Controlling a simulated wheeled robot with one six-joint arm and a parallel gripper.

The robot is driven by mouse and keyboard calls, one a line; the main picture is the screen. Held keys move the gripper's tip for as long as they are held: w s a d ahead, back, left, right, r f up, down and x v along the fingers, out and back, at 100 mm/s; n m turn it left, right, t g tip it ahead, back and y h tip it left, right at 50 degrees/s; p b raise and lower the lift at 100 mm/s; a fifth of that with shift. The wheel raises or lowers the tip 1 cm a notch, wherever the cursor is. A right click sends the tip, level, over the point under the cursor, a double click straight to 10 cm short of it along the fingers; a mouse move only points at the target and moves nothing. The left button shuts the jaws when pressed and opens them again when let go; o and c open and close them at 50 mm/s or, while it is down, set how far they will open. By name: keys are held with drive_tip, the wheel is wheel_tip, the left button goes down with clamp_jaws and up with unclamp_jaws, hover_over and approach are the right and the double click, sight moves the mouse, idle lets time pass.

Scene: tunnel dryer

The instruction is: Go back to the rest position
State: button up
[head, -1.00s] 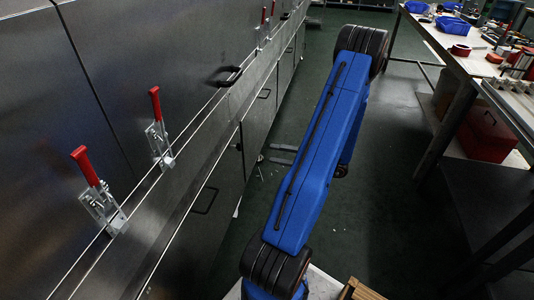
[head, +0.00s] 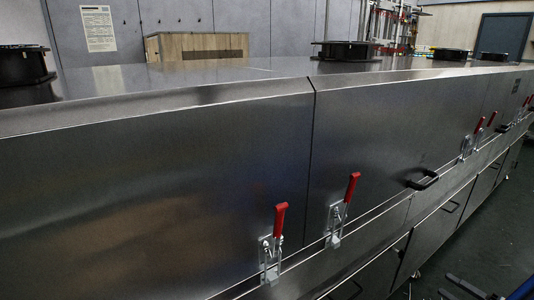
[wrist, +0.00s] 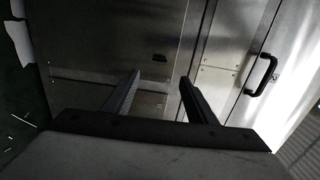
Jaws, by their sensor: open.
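My gripper (wrist: 160,88) shows in the wrist view with its two dark fingers apart and nothing between them. Beyond the fingers are steel panels of the tunnel dryer (wrist: 110,40), and I see no contact with them. In the head view the dryer (head: 150,185) fills most of the picture, a long steel housing with closed panels. My gripper is not in the head view. Only small blue pieces, probably of my arm, show at the lower right edge there.
Red-handled toggle clamps (head: 280,220) and a black handle (head: 423,180) stick out from the dryer's front. Black round units (head: 346,50) sit on its top, with a wooden box (head: 195,46) behind. A black handle (wrist: 262,75) is right of my fingers. Green floor is at the right.

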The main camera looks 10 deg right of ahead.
drive_tip(key=w+a+r+n+g+y, duration=0.1)
drive_tip(key=w+a+r+n+g, duration=0.2)
drive_tip(key=a, duration=0.5)
drive_tip(key=w+a+r+n+g+y, duration=0.1)
drive_tip(key=w+a+r+n+g, duration=0.1)
drive_tip(key=a+r+g, duration=0.55)
drive_tip(key=w+a+r+n+g+y, duration=0.2)
drive_tip(key=a+r+n+g, duration=0.1)
drive_tip(key=a, duration=0.7)
drive_tip(key=s+a+r+n+t+h, duration=0.1)
drive_tip(key=s+a+r+n+h, duration=0.1)
drive_tip(key=s+a+r+h, duration=0.3)
drive_tip(key=s+a+r+n+h, duration=0.3)
drive_tip(key=s+a+r+h, duration=0.3)
drive_tip(key=a, duration=0.5)
drive_tip(key=shift+s+a+r+t, duration=0.35)
drive_tip(key=shift+s+r, duration=0.2)
drive_tip(key=shift+r, duration=0.25)
